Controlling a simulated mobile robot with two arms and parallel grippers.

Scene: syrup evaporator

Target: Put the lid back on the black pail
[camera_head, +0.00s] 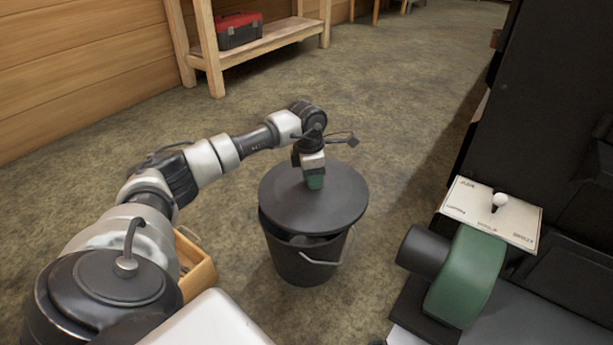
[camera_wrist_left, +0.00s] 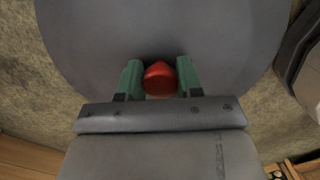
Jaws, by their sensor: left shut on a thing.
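The black pail (camera_head: 302,264) stands upright on the floor with its wire handle hanging at the right side. The dark round lid (camera_head: 338,196) is over the pail's mouth and looks a little tilted, with a gap showing at the front rim. My left gripper (camera_head: 315,182) is above the lid, shut on its red knob (camera_wrist_left: 159,79). In the left wrist view the green fingertips sit on both sides of the knob, and the lid (camera_wrist_left: 220,35) spreads out behind them. Whether the back of the lid touches the rim is hidden. My right gripper is not in view.
A wooden box (camera_head: 201,265) sits left of the pail, partly behind my arm. A green blower (camera_head: 467,277) with a dark pipe and a control plate (camera_head: 478,208) stand at the right. A red and black toolbox (camera_head: 239,31) is on a wooden bench. Floor beyond the pail is clear.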

